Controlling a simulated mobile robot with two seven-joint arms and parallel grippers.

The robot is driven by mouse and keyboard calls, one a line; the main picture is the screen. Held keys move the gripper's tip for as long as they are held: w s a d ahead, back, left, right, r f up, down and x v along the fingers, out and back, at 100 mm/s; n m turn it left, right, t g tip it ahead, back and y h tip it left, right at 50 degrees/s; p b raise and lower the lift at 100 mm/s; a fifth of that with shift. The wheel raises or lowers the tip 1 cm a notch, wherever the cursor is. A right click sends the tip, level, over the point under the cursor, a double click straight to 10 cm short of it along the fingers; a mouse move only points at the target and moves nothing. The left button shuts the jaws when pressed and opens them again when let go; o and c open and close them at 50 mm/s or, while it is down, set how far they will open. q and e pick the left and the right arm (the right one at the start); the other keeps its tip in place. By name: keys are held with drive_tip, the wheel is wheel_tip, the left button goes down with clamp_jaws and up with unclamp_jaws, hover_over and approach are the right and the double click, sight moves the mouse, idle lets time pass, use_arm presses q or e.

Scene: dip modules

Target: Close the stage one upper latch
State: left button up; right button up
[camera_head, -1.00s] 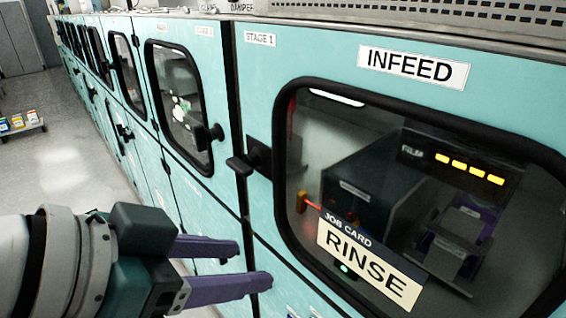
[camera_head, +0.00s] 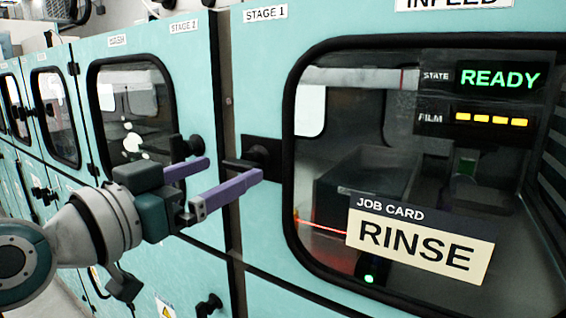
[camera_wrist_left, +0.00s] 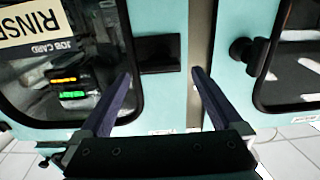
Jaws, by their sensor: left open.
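The stage one upper latch (camera_head: 257,156) is a black knob and handle at the left edge of the turquoise door labelled STAGE 1 (camera_head: 265,13). Its handle points left towards the dark door seam. My left gripper (camera_head: 232,170) is open and empty, its two purple fingers pointing at the latch; one fingertip overlaps the latch's lower part in the head view. In the left wrist view, the dark latch (camera_wrist_left: 158,52) shows between and beyond the fingertips (camera_wrist_left: 161,76). I cannot tell whether they touch. My right gripper is out of view.
The stage two door, with a black latch (camera_head: 186,148), is just left of the seam. Another black latch (camera_head: 209,305) is lower down. The stage one window shows a RINSE job card (camera_head: 418,243) and a READY display (camera_head: 500,78). Floor is free beside the cabinets.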

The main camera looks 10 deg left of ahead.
sight(236, 167)
use_arm(q)
drive_tip(key=shift+x, duration=1.65)
drive_tip(key=c, duration=1.3)
